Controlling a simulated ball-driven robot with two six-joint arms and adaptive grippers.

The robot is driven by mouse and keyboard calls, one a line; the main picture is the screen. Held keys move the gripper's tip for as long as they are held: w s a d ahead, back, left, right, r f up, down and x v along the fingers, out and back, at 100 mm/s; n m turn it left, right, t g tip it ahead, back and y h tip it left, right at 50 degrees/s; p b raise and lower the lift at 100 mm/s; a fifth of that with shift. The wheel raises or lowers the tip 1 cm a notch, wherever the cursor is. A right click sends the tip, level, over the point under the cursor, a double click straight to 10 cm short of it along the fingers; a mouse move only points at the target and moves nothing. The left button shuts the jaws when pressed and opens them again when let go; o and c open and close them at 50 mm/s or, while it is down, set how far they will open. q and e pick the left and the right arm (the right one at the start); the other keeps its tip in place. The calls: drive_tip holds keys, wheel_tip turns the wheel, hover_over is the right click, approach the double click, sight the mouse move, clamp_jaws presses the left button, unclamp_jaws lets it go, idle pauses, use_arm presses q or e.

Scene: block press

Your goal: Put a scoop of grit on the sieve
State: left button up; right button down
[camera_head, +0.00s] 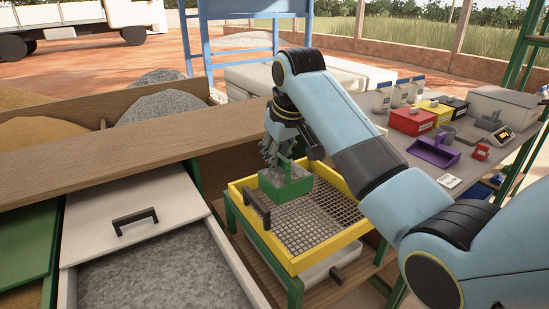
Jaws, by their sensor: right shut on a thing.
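My right gripper (285,143) points down and is shut on a green scoop (287,184). Grey grit (290,171) shows in the scoop. The scoop is held over the left back part of the sieve (318,222), a yellow frame with a dark wire mesh and a black handle on its left side. The mesh that shows looks bare. I cannot tell how far the scoop is above the mesh. My left gripper is not in view.
A white tray (322,268) with a dark handle is under the sieve. A wooden ledge (120,158) runs behind the drawer. Red and yellow boxes, a purple dustpan-like tray (433,151) and a scale (497,136) stand on the right-hand table. Sand and gravel heaps lie behind.

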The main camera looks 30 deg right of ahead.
drive_tip(key=shift+w+d+r+y+b, duration=0.15)
drive_tip(key=shift+d+y+b, duration=0.45)
drive_tip(key=shift+d, duration=0.3)
drive_tip(key=d+m+y+b, duration=0.2)
drive_tip(key=d+y+b, duration=0.4)
drive_tip(key=d+y, duration=0.3)
drive_tip(key=shift+w+d, duration=0.3)
drive_tip(key=shift+d, duration=0.35)
drive_tip(key=shift+r, duration=0.1)
idle(0.9)
